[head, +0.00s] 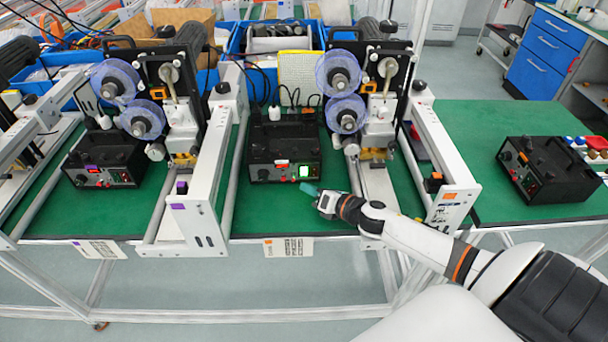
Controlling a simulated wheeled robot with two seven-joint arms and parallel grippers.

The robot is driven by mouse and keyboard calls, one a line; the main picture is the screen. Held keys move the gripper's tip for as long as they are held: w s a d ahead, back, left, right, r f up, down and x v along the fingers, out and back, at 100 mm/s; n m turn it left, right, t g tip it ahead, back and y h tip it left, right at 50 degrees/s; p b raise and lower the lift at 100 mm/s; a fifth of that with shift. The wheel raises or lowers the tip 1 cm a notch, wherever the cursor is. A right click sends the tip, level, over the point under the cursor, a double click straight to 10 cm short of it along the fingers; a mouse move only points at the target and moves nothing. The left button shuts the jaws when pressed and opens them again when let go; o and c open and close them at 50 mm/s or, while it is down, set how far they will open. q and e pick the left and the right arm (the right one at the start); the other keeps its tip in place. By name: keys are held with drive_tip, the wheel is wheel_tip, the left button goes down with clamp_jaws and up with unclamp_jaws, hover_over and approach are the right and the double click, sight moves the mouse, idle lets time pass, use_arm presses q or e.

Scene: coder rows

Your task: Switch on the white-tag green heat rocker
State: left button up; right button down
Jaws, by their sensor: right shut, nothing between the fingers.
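A black control box (284,146) stands in the middle bay. My right gripper (309,190) has teal fingertips and is shut and empty. It is just below and in front of the lit rocker; whether it touches the box cannot be told. A second black box (102,160) is in the left bay and a third (549,172) on the right table. My left gripper is not in view.
White machine frames with blue reels (346,113) flank the middle box. A white side rail (432,160) stands right of my gripper. A printed card (288,247) hangs on the table's front edge. Green mat (465,120) is clear left of the right box.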

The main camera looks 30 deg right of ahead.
drive_tip(key=shift+s+a+r+p, duration=0.15)
drive_tip(key=shift+s+a, duration=0.15)
drive_tip(key=shift+s, duration=0.25)
drive_tip(key=shift+s+a+p, duration=0.1)
drive_tip(key=shift+s+a, duration=0.25)
drive_tip(key=shift+s, duration=0.2)
drive_tip(key=shift+s+a+r+p, duration=0.15)
drive_tip(key=shift+s+a, duration=0.15)
drive_tip(key=shift+s, duration=0.25)
drive_tip(key=shift+f, duration=0.1)
